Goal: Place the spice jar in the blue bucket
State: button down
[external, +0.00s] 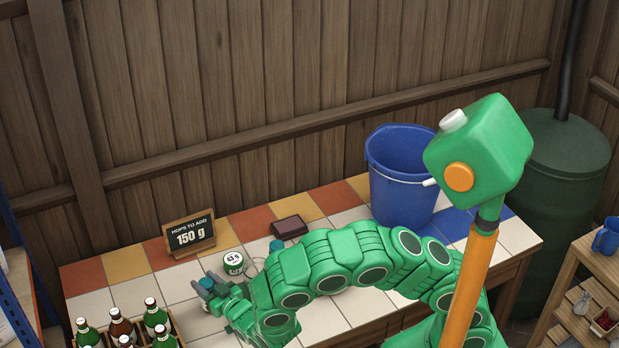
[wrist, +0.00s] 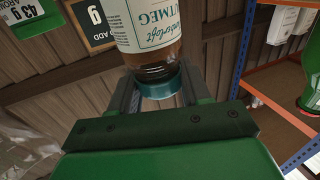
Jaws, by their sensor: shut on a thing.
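The spice jar (wrist: 150,25) has a pale label with "NUTMEG" lettering and a teal lid (wrist: 160,84). It appears upside down in the wrist view. My gripper (wrist: 160,95) is shut on it at the lid end, one finger on each side. In the external view my gripper (external: 208,287) is over the left part of the tiled table, with a small teal patch at its fingers; most of the jar is hard to make out there. The blue bucket (external: 398,185) stands at the table's back right, far from my gripper, behind my arm. Its inside bottom is hidden.
A green tin (external: 233,262), a dark red block (external: 289,227) and a black "150 g" sign (external: 190,234) stand along the back. A crate of several bottles (external: 124,328) is at the front left. A green jug-shaped body (external: 480,150) rises right of the bucket.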

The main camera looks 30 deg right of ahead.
jog(key=shift+f, duration=0.15)
jog(key=c, duration=0.5)
grip_release()
jog(key=v, duration=0.7)
jog(key=shift+s+d, duration=0.1)
jog(key=shift+s, duration=0.25)
jog(key=shift+w+r, duration=0.15)
jog(key=shift+r, duration=3.85)
